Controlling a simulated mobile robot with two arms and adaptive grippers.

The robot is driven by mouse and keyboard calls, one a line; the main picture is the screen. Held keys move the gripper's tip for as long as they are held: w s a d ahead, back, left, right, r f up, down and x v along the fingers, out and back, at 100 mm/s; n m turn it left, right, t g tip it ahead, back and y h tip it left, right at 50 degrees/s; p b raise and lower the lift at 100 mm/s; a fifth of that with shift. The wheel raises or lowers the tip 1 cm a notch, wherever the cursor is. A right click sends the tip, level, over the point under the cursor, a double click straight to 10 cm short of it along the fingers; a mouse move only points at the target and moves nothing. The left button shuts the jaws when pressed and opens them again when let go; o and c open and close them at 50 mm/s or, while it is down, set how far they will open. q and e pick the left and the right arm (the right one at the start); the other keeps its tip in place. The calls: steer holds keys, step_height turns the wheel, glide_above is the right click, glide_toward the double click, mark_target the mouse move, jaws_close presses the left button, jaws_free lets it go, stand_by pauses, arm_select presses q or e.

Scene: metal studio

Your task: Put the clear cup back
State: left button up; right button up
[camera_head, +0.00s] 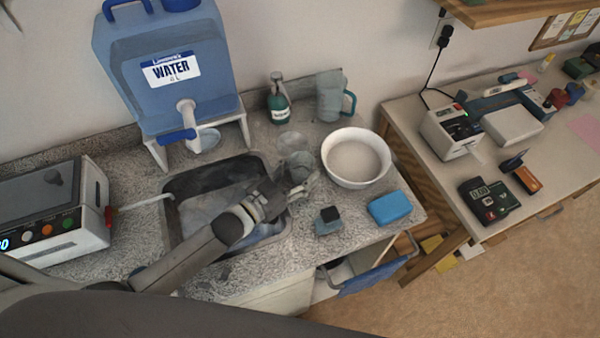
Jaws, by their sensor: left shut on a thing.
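The clear cup (297,160) is a small, see-through grey vessel at the right rear edge of the sink, in front of the green bottle. My left gripper (291,184) reaches over the sink from the left and is shut on the cup's near side. The gripper hides part of the cup, and whether its base touches the counter I cannot tell. My right gripper is not in view.
A white bowl (356,159) stands close to the cup's right. Behind are a green bottle (278,104) and a clear pitcher (329,97). A blue water jug (165,68) stands on a white stand (244,130). A blue sponge (390,208) lies at front right. The sink (183,187) lies below my arm.

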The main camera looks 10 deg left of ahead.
arm_select(q)
steer(key=shift+f, duration=0.4)
steer(key=shift+f, duration=0.2)
steer(key=o, duration=1.1)
steer(key=shift+c, duration=0.2)
steer(key=shift+r, duration=0.1)
